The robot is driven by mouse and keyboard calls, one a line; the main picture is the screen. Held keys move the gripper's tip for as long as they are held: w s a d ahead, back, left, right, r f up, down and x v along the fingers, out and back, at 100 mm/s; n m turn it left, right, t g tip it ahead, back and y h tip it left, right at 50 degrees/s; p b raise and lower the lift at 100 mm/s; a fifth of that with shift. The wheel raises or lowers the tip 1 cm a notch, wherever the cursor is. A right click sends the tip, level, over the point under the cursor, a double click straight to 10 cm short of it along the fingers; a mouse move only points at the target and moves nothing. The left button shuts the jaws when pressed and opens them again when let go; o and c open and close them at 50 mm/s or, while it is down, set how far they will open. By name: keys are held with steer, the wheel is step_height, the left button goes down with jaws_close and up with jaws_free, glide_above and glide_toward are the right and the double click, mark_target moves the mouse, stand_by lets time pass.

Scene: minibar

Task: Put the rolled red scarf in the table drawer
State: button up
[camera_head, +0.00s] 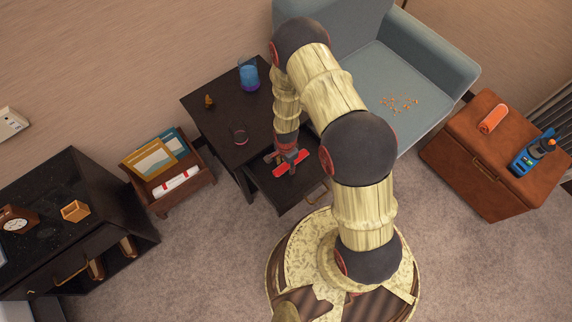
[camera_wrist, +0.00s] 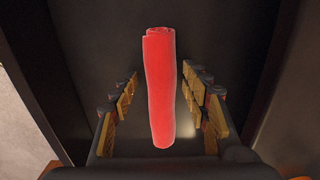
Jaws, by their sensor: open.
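The rolled red scarf (camera_wrist: 160,90) lies between the spread fingers of my gripper (camera_wrist: 162,110) in the wrist view, with a gap on both sides. In the head view the scarf (camera_head: 291,164) is inside the pulled-out table drawer (camera_head: 296,199) of the dark side table (camera_head: 222,122). My gripper (camera_head: 287,154) is open, down at the drawer just over the scarf's middle, and hides part of it. Whether the scarf rests fully on the drawer floor is hard to tell.
A grey armchair (camera_head: 440,60) stands behind right. A magazine rack (camera_head: 170,172) is left of the table. A brown cabinet (camera_head: 480,165) stands right.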

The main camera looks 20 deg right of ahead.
step_height(320, 180, up, 12)
steer(key=p, duration=0.5)
step_height(320, 180, up, 30)
steer(key=r+n+t, duration=0.1)
steer(key=n+t, duration=0.2)
steer(key=n, duration=0.3)
glide_above(286, 165)
steer(key=w, duration=0.2)
steer(key=s+d+r+n+t, duration=0.1)
steer(key=s+r+n, duration=0.7)
steer(key=s+r, duration=1)
step_height(286, 165, up, 2)
steer(key=shift+s+r+t, duration=0.15)
steer(key=shift+s+t, duration=0.2)
steer(key=shift+t, duration=0.45)
